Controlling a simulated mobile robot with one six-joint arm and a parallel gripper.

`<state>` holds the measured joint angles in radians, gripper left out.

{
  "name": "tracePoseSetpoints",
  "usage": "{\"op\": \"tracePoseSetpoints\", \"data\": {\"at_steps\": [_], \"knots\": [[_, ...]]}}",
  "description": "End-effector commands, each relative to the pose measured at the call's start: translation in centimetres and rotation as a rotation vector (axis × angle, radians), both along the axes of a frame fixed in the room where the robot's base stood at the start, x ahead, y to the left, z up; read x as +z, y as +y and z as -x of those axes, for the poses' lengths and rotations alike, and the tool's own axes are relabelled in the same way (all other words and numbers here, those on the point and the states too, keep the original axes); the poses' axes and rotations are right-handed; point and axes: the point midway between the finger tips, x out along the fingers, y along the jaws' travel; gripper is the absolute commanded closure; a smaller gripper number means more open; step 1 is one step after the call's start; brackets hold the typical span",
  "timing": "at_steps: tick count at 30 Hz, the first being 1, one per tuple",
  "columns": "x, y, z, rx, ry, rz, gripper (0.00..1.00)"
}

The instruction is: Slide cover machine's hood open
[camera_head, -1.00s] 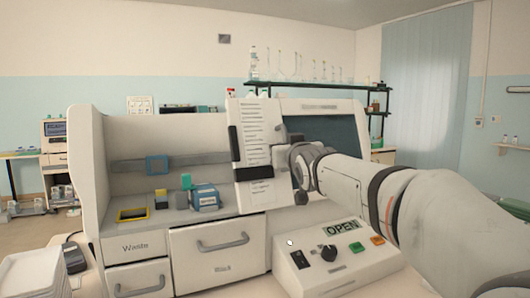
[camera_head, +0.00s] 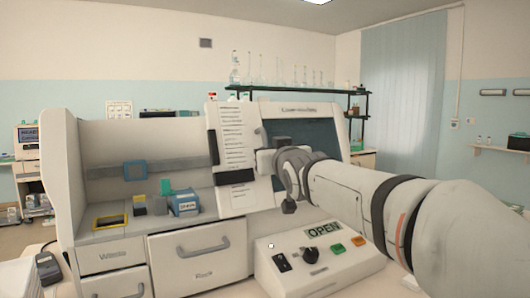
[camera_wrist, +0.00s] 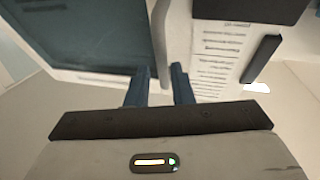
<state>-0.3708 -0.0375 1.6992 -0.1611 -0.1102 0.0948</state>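The slide cover machine (camera_head: 98,150) is a large white cabinet. Its left bay is open at the front. A white panel with lines of text (camera_head: 238,135) and black strips stands in its middle, and a dark window (camera_head: 318,140) is set in the section to the right. My gripper (camera_head: 262,162) is at the right edge of the text panel, in front of the dark window. In the wrist view its two dark blue fingers (camera_wrist: 160,82) stand apart, with no held object visible between them. The hood's handle cannot be made out clearly.
A sloped control panel (camera_head: 268,254) in front shows "OPEN" and carries a knob, a black switch, and green and orange buttons. A blue box (camera_head: 185,203) and a yellow-rimmed opening (camera_head: 110,221) are in the left bay. Drawers (camera_head: 190,262) are below it.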

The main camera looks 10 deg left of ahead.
Motion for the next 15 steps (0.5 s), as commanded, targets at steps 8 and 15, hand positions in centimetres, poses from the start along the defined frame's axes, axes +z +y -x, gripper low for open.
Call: {"op": "tracePoseSetpoints", "data": {"at_steps": [8,15], "knots": [[-0.1,-1.4,3.3,-0.002,0.000,0.000,0.79],[-0.1,-1.6,3.8,-0.002,0.000,0.000,0.79]]}}
